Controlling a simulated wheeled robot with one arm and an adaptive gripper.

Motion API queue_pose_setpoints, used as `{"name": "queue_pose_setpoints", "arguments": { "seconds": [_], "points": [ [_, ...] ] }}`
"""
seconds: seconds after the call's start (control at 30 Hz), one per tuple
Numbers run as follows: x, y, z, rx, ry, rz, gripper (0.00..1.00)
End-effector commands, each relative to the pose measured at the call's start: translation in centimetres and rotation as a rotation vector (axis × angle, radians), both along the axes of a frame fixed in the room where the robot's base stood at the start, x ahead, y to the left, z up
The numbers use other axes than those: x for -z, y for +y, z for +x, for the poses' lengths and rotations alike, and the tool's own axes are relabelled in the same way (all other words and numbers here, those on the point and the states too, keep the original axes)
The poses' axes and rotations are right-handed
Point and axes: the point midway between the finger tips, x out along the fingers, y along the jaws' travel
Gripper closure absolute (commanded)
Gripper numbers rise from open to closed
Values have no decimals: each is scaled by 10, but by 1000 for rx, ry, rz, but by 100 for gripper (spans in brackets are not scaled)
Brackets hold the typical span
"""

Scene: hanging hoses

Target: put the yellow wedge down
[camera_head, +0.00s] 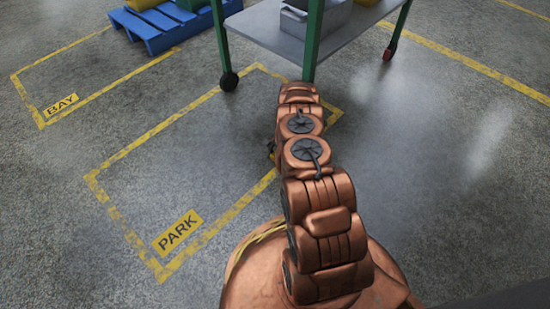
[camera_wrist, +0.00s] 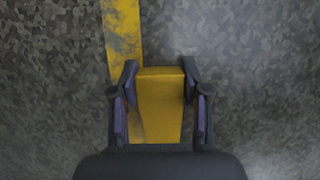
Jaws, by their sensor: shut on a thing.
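The yellow wedge (camera_wrist: 160,100) is between the two dark fingers of my gripper (camera_wrist: 157,85) in the wrist view. The fingers are shut on its left and right sides. Behind the wedge is grey floor with a yellow painted line. I cannot tell whether the wedge touches the floor. In the head view my copper arm hides the wedge and most of my gripper.
A trolley with green posts and a grey shelf (camera_head: 345,38) stands ahead, with a dark wheel (camera_head: 229,81) at its left. A PARK sign (camera_head: 178,231) and a BAY sign (camera_head: 61,105) mark painted floor areas. A blue pallet (camera_head: 150,32) is at the back left. Floor at right is clear.

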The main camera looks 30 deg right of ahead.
Motion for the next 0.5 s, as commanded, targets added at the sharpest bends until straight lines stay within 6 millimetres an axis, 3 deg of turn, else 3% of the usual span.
{"name": "queue_pose_setpoints", "arguments": {
  "seconds": [0.17, 0.2, 0.4, 0.5],
  "points": [
    [3, 0, 0, 0, 0, 0, 92],
    [2, 0, 0, 0, 0, 0, 51],
    [2, 0, 0, 0, 0, 0, 30],
    [2, 0, 0, 0, 0, 0, 29]
  ]
}}
